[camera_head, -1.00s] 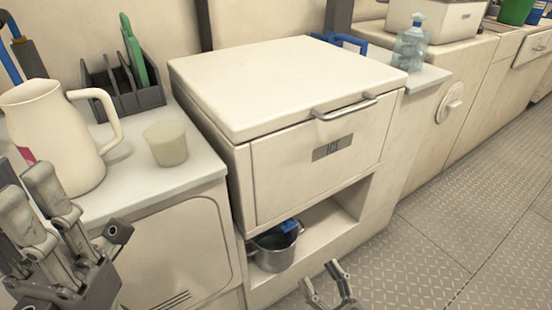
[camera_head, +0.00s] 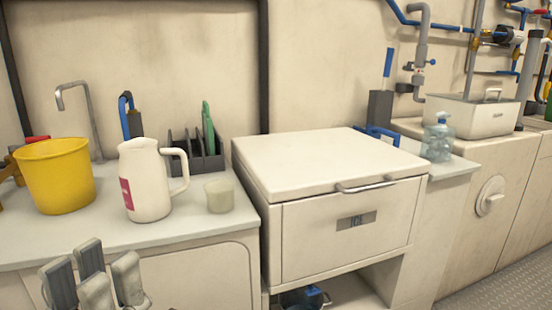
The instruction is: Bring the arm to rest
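My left gripper (camera_head: 92,282) shows at the bottom left of the head view, in front of the left cabinet and below the counter edge. Its fingers point up, and a gap shows between some of them. Nothing shows between the fingers, and its lower part is cut off by the picture edge. My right gripper is out of view.
The left counter (camera_head: 62,240) holds a yellow bucket (camera_head: 58,180), a white pitcher (camera_head: 146,182), a pale cup (camera_head: 219,196) and a grey rack (camera_head: 200,160). The closed ice chest (camera_head: 325,165) stands in the middle, above a shelf with a metal pot (camera_head: 303,298).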

